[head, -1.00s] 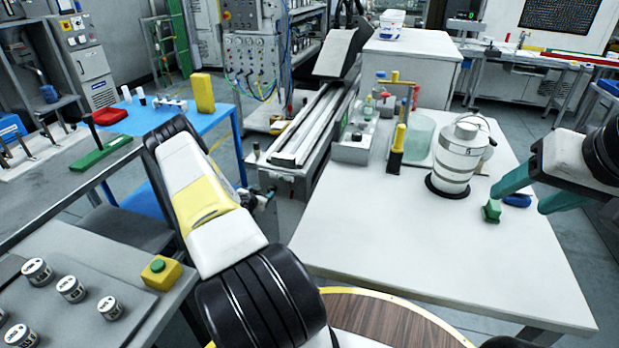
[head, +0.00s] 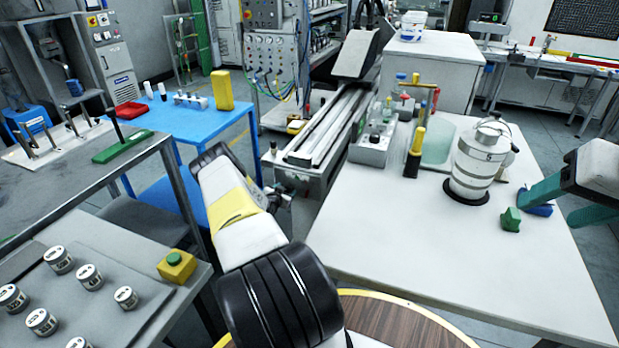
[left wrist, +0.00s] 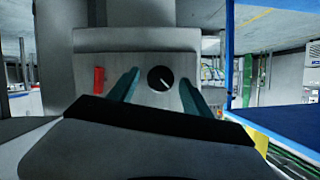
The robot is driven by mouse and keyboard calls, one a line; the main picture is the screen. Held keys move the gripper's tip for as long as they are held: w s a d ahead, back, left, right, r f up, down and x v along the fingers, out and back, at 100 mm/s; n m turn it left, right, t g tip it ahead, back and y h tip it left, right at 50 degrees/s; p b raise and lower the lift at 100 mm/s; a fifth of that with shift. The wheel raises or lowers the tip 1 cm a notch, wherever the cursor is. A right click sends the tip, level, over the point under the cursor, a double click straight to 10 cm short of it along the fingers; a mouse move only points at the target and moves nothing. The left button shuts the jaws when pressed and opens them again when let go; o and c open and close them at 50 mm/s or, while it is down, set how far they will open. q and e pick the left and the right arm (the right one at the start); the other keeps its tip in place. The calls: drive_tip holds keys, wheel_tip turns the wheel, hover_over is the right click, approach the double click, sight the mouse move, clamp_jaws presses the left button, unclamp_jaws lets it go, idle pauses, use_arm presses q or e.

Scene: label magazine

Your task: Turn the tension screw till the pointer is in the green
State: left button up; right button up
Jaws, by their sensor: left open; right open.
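The left wrist view shows a round black knob (left wrist: 160,78) with a white line on a grey face, taken to be the tension screw. A red strip (left wrist: 98,80) is to its left. No green zone can be made out there. My left gripper (left wrist: 160,92) is open. Its two teal fingers lie either side of the knob in the picture; whether they touch it cannot be told. My right gripper (head: 552,205) is open, over the right side of the white table.
The white table (head: 440,250) carries a banded canister (head: 478,165), a green block (head: 510,219), a blue item (head: 538,210) and a yellow-black tool (head: 415,150). A blue table (head: 200,125) stands left. A yellow box with green button (head: 176,265) and several labelled jars are at lower left.

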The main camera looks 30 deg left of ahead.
use_arm(q)
clamp_jaws()
drive_tip(key=shift+a, duration=0.1)
drive_tip(key=shift+a+n+h, duration=0.2)
drive_tip(key=shift+n+h, duration=1.4)
drive_tip(key=shift+n, duration=0.7)
unclamp_jaws()
